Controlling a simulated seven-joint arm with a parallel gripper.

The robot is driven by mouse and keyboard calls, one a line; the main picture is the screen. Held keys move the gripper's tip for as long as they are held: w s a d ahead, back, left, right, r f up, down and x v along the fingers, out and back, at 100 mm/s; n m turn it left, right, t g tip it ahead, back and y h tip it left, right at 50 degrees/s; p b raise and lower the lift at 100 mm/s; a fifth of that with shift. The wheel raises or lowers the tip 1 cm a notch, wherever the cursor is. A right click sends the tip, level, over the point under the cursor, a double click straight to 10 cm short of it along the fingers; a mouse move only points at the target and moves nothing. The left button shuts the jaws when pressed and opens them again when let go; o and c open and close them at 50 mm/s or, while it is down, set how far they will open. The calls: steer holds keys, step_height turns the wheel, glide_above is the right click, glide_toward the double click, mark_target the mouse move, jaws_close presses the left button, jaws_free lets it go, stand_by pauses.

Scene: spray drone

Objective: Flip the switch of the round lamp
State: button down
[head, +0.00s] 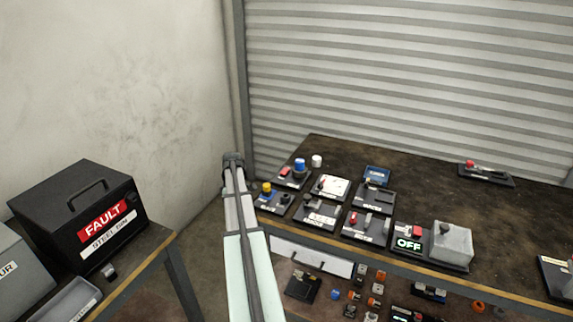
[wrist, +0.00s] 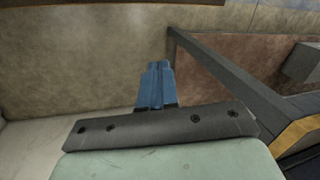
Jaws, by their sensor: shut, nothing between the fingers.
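Several small switch panels stand on the dark table in the head view. One near the back left has a blue round cap (head: 299,165) and a red part (head: 285,171). In front of it, another has a yellow round cap (head: 266,187) and a dark knob (head: 285,198). I cannot tell which of these is the round lamp, or how its switch is set. My gripper (wrist: 156,68) shows in the wrist view with its blue fingers shut and empty. No panel shows near the fingers there. In the head view my arm rises left of the table.
The dark table (head: 480,215) holds a panel with a lit OFF sign (head: 408,244) and a grey box (head: 452,243). A shelf below holds small parts. A black FAULT case (head: 78,208) stands on another table at left. A ribbed shutter (head: 410,80) rises behind.

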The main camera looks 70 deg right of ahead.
steer(key=s+d+r+m+h, duration=0.1)
steer(key=s+d+r, duration=0.3)
steer(key=d+r, duration=0.85)
step_height(320, 180, up, 11)
steer(key=m+h, duration=0.2)
glide_above(286, 169)
steer(key=shift+s+r+t, duration=0.1)
steer(key=shift+s+t, duration=0.05)
steer(key=shift+t, duration=0.15)
step_height(286, 169, down, 14)
steer(key=shift+f, duration=0.1)
steer(key=shift+f, duration=0.1)
steer(key=shift+a, duration=0.1)
steer(key=shift+a+r, duration=0.25)
steer(key=shift+a, duration=0.4)
